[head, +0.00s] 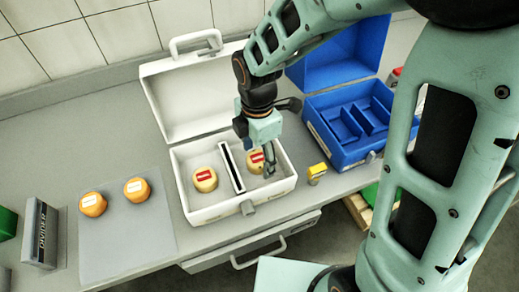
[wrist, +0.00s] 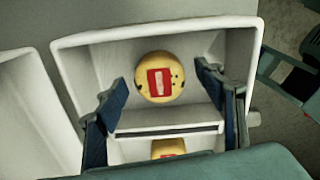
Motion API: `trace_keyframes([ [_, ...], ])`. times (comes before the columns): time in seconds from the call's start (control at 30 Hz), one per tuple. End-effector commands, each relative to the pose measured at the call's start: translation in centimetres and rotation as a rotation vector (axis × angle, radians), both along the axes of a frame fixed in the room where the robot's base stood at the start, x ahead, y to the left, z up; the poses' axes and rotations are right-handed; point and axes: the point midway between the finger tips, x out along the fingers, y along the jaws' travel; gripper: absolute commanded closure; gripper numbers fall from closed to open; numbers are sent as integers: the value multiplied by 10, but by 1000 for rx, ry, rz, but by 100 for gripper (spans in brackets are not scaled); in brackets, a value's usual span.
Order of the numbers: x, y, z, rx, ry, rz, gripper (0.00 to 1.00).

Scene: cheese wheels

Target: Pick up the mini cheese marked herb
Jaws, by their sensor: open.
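Two round yellow mini cheeses with red labels sit in an open white case (head: 222,214), one on each side of a divider (head: 231,166). The left one (head: 204,180) is clear of my arm; the right one (head: 253,158) is partly hidden by my gripper (head: 263,160). In the wrist view the right cheese (wrist: 158,77) lies between the spread fingers of my gripper (wrist: 162,92), with gaps on both sides. The other cheese (wrist: 168,148) shows partly beyond the divider. Two more cheeses, with white labels, lie on a grey mat (head: 125,237): one (head: 93,204) and another (head: 136,190). Label wording is unreadable.
The case's raised lid (head: 190,100) stands behind it. An open blue box (head: 340,125) with compartments is to the right, and a small yellow item (head: 317,172) lies between them. A dark upright block (head: 41,232) stands left of the mat. The case walls surround my fingers closely.

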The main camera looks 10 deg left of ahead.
Motion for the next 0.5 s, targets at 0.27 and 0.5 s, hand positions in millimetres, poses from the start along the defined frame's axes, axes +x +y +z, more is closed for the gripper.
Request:
trace_keyframes([
  [0.27,0,0,0,0,0,0,61],
  [0.5,0,0,0,0,0,0,84],
])
